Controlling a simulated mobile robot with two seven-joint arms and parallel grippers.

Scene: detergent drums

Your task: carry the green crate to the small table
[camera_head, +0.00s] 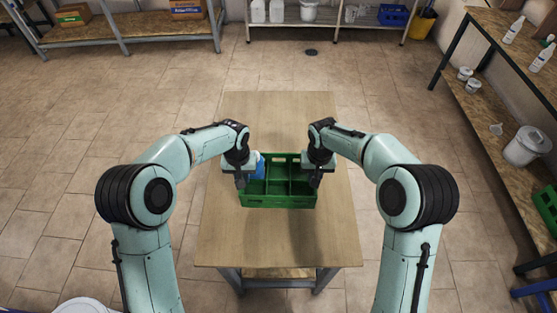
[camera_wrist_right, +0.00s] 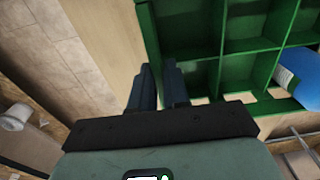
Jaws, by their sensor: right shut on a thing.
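The green crate (camera_head: 278,201), divided into compartments, is at the middle of a wooden table (camera_head: 280,115), on it or just above it; I cannot tell which. A blue item (camera_head: 260,166) is in the crate's far left compartment and also shows at the right of the right wrist view (camera_wrist_right: 300,72). My right gripper (camera_head: 318,180) is at the crate's right end. In the right wrist view its fingers (camera_wrist_right: 160,88) are shut on the crate's end wall (camera_wrist_right: 151,35). My left gripper (camera_head: 241,180) is at the crate's left end; its fingertips are too small to read.
A workbench (camera_head: 480,105) with bottles and a white pot (camera_head: 527,146) stands along the right. A wooden bench (camera_head: 130,28) with boxes and a shelf (camera_head: 330,18) with white containers are at the back. Tiled floor is clear around the table.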

